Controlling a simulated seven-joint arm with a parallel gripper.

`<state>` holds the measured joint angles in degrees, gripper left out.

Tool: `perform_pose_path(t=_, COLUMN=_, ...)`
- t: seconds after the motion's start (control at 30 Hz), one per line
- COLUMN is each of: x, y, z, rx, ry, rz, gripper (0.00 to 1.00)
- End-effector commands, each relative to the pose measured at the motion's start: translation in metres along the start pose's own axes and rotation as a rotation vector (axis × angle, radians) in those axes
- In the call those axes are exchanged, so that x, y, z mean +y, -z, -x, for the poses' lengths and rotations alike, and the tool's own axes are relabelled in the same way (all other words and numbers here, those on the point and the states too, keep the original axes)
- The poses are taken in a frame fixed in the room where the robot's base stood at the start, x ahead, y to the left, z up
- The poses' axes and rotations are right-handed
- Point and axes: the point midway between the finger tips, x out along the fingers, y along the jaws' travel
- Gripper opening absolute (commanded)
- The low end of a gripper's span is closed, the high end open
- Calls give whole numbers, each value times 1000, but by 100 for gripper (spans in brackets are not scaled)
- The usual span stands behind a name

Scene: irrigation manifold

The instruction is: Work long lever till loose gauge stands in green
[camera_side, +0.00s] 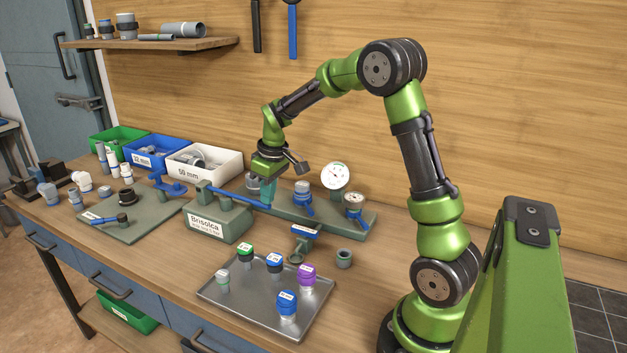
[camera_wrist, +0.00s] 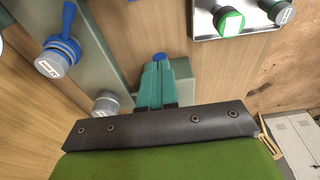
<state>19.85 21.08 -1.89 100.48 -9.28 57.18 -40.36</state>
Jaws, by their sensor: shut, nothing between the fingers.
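The long blue lever (camera_side: 232,195) runs from the grey-green "Brisolca" block (camera_side: 205,225) to just under my gripper (camera_side: 267,198). In the wrist view my gripper (camera_wrist: 160,72) has its teal fingers together and empty, with a blue end (camera_wrist: 159,57) showing just beyond the tips. I cannot tell whether the fingers touch the lever. A large white-faced gauge (camera_side: 336,176) stands upright behind the manifold base (camera_side: 325,221).
A blue-handled valve (camera_side: 303,194) stands between lever and gauges; a blue valve handle (camera_wrist: 65,45) shows in the wrist view. A metal tray (camera_side: 240,302) with several capped fittings lies in front. Bins (camera_side: 205,163) stand at the back left. Bare bench lies right of the tray.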

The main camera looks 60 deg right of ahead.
Motion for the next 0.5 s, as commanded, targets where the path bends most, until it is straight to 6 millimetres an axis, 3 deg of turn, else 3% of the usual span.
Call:
perform_pose_path(t=0.13, x=0, y=6, z=34, rx=14, ry=-4, rz=-2, gripper=0)
perform_pose_path(t=0.3, x=1, y=-8, z=75, rx=16, ry=-4, rz=-3, gripper=0)
perform_pose_path(t=0.5, x=0, y=-19, z=110, rx=15, ry=-3, rz=-3, gripper=0)
